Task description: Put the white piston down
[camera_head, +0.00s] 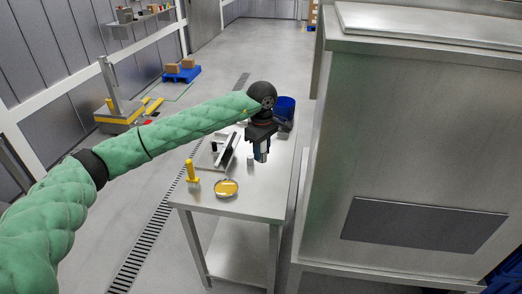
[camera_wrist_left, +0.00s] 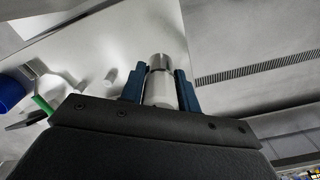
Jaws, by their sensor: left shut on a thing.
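My left gripper (camera_head: 262,156) is above the steel table (camera_head: 255,202), toward its right side. In the left wrist view its two blue fingers (camera_wrist_left: 159,88) are shut on the white piston (camera_wrist_left: 158,88), a pale cylinder with a grey metallic end. The piston points away from the wrist, between the fingers. In the head view the fingers and arm hide most of it. Whether its end touches the table is unclear. My right gripper is in neither view.
A small white cylinder (camera_head: 250,161) stands close to the gripper. A round yellow-filled dish (camera_head: 226,188), a yellow upright object (camera_head: 192,172) and a metal device (camera_head: 217,152) are on the table. A blue container (camera_head: 286,107) is at the back. A large steel cabinet (camera_head: 400,150) stands right.

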